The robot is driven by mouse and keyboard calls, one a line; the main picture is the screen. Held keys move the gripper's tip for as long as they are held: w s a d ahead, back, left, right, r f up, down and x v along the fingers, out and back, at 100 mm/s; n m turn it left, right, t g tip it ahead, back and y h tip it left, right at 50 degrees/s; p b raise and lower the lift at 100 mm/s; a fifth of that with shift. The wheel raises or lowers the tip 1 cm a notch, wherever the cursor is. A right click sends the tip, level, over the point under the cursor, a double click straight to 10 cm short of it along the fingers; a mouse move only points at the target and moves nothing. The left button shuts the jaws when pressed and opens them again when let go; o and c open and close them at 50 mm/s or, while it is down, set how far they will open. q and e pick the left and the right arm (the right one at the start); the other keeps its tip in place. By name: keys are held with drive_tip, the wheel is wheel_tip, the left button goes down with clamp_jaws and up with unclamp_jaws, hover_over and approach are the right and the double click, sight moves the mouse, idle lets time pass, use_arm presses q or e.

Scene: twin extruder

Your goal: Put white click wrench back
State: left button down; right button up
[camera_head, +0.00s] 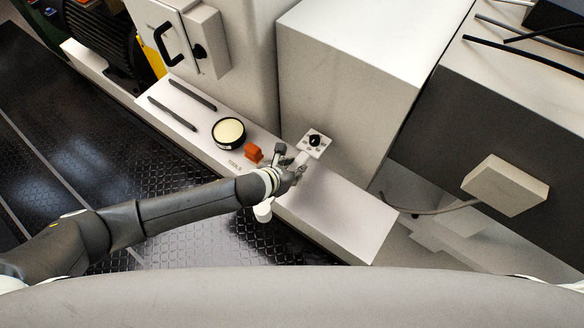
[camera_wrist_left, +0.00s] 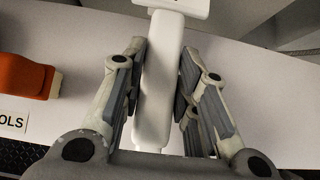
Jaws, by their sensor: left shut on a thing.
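The white click wrench (camera_wrist_left: 163,75) runs lengthwise between the finger pads of my left gripper (camera_wrist_left: 160,95) in the left wrist view. My left gripper (camera_head: 291,168) is shut on it over the light shelf (camera_head: 345,217) in the head view. There, only a short white part of the wrench (camera_head: 301,158) shows past the fingers. Its far end meets or overlaps a white square plate (camera_head: 306,147) with a black knob; I cannot tell if they touch. Part of the wrench is hidden by the gripper. My right gripper is not in view.
An orange block (camera_head: 254,152), a round cream-topped tin (camera_head: 228,132) and two dark bars (camera_head: 172,113) lie on the shelf left of my gripper, by a TOOLS label (camera_wrist_left: 12,122). A big white housing (camera_head: 345,75) rises behind. The shelf's right end is clear.

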use_arm(q)
drive_tip(key=shift+f, duration=0.25)
drive_tip(key=c, duration=1.1)
unclamp_jaws()
drive_tip(key=shift+o, duration=0.2)
drive_tip(key=shift+f, duration=0.1)
drive_tip(key=shift+s+a, duration=0.1)
drive_tip(key=v, duration=1.2)
